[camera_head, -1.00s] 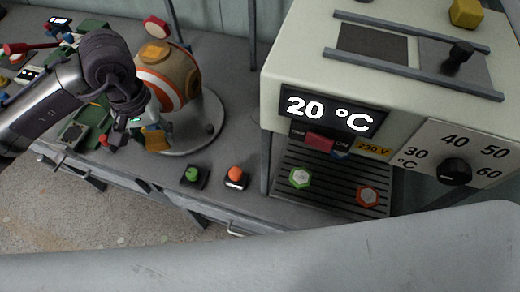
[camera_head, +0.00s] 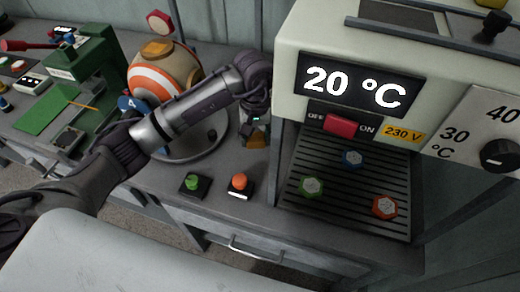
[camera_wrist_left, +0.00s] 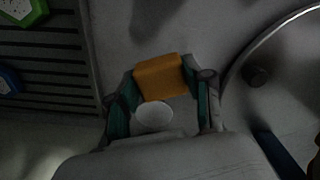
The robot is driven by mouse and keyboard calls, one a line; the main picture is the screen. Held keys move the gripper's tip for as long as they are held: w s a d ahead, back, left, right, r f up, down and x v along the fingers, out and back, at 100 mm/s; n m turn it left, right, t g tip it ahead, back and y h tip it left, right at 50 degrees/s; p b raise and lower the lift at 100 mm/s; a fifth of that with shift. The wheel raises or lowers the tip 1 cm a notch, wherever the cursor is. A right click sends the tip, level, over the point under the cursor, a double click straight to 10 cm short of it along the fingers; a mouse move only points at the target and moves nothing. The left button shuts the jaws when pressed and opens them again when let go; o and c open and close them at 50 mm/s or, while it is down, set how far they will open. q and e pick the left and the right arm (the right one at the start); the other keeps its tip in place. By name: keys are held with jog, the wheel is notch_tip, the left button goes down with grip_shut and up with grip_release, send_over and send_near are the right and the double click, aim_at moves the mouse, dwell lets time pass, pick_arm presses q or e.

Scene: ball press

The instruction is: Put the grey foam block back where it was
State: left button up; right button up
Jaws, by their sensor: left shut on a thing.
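My left gripper (camera_head: 255,122) hangs over the bench between the round plate and the heater box. In the left wrist view its fingers (camera_wrist_left: 160,95) are closed around an orange-yellow block (camera_wrist_left: 160,77), with a pale round shape behind it. In the head view the block (camera_head: 258,139) shows only in part below the gripper. I cannot make out a grey foam block for certain in either view. My right gripper is not in view.
The white heater box (camera_head: 290,60) reads 20 °C; green, blue and orange hexagonal pieces lie on its slatted tray (camera_head: 345,215). A striped ball (camera_head: 150,80) stands on the round plate (camera_head: 208,150). Green (camera_head: 193,183) and orange (camera_head: 239,181) buttons sit in front. A green press (camera_head: 95,70) stands left.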

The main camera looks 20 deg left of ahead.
aim_at(256, 157)
pick_arm(q)
jog(key=shift+f, duration=0.8)
notch_tip(256, 157, down, 3)
jog(key=shift+p, duration=0.35)
jog(key=shift+f, duration=0.3)
jog(key=shift+f, duration=0.1)
jog(key=shift+f+b, duration=0.1)
jog(key=shift+b, duration=0.2)
jog(key=o, duration=1)
